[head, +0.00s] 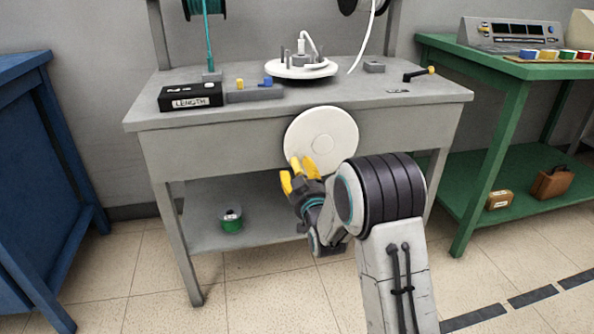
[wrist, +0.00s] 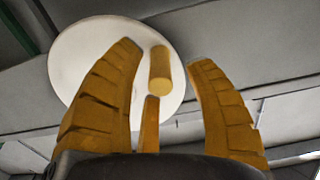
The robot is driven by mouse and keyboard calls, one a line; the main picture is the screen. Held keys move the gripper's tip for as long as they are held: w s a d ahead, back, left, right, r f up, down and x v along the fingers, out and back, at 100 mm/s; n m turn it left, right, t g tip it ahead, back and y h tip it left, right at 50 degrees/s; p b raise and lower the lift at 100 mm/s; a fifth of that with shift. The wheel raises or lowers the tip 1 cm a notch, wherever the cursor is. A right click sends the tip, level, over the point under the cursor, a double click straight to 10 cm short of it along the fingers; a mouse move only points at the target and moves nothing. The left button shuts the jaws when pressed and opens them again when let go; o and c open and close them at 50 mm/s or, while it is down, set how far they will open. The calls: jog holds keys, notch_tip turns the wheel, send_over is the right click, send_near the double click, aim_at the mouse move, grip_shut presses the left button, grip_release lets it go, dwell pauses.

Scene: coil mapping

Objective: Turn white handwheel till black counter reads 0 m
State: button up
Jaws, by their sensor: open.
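The white handwheel (head: 325,128) is a round disc on the front of the grey bench. It also fills much of the upper left of the wrist view (wrist: 80,62). A yellow peg-like handle (wrist: 160,72) stands out from its face. My gripper (head: 298,168) has yellow fingers and is at the wheel's lower left. In the wrist view my gripper (wrist: 164,54) is open, with the handle between its fingers and gaps visible on both sides. Whether any finger touches it, I cannot tell. The black counter (head: 190,98), labelled LENGTH, sits on the bench top; its reading is too small to make out.
The grey bench (head: 430,98) carries a white round turntable (head: 302,68) and a small black crank (head: 418,74). A green spool (head: 231,222) sits on its lower shelf. A blue cabinet (head: 30,190) stands left and a green table (head: 490,80) right. Floor in front is partly clear.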

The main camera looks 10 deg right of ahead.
jog(key=shift+w, duration=1.45)
jog(key=shift+c, duration=0.3)
grip_shut()
